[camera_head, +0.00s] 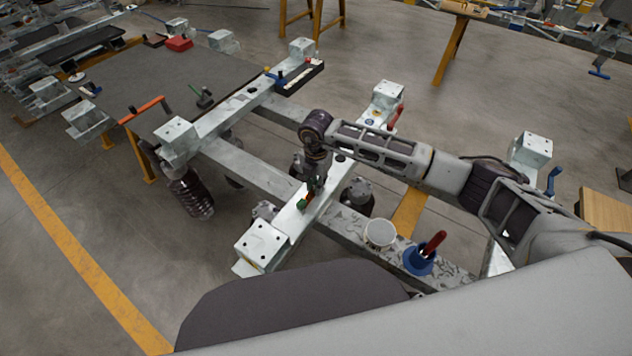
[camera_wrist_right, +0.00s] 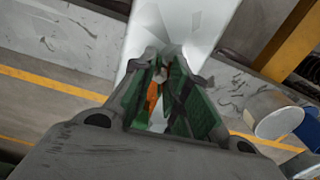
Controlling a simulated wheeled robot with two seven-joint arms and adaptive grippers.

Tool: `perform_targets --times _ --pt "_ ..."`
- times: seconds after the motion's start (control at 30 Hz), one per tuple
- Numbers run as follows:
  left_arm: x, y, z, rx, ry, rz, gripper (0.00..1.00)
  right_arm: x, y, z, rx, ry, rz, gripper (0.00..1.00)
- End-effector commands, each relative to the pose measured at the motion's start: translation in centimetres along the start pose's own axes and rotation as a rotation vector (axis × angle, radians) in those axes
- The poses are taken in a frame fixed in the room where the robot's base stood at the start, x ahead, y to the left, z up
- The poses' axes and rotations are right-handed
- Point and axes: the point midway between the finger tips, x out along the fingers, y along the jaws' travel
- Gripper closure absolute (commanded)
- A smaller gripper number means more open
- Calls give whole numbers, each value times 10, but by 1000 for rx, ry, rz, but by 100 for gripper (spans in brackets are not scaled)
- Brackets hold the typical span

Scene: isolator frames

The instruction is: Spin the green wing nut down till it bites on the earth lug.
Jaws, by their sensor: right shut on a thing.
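The green wing nut (camera_head: 302,204) shows as a small green patch at the tip of my right gripper (camera_head: 311,192), over the pale metal cross rail. My right gripper comes down onto it from above and is shut on it. In the right wrist view, green surfaces fill the space between the fingers of the right gripper (camera_wrist_right: 165,62). An orange-copper piece (camera_wrist_right: 153,96), perhaps the earth lug, shows between them. The fingers hide most of the nut, and I cannot tell whether it touches the lug. My left gripper is out of view.
A white tub (camera_head: 380,233) and a blue holder (camera_head: 419,261) with a red handle stand on the near beam, right of the gripper. Metal end blocks (camera_head: 262,244) stand on the rails. A grey table (camera_head: 165,85) with tools is at the back left.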

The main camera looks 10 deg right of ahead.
Motion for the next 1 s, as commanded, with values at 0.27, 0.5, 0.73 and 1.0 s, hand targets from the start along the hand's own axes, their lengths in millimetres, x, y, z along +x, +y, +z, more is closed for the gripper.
perform_targets --times 0.27,0.5,0.73,1.0 --pt "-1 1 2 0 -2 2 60 0 0 -1 53 2 1 100" --pt "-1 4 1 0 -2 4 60 0 0 -1 55 2 1 100" --pt "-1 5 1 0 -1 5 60 0 0 -1 54 1 1 68" --pt "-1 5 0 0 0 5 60 0 0 0 54 0 1 62"
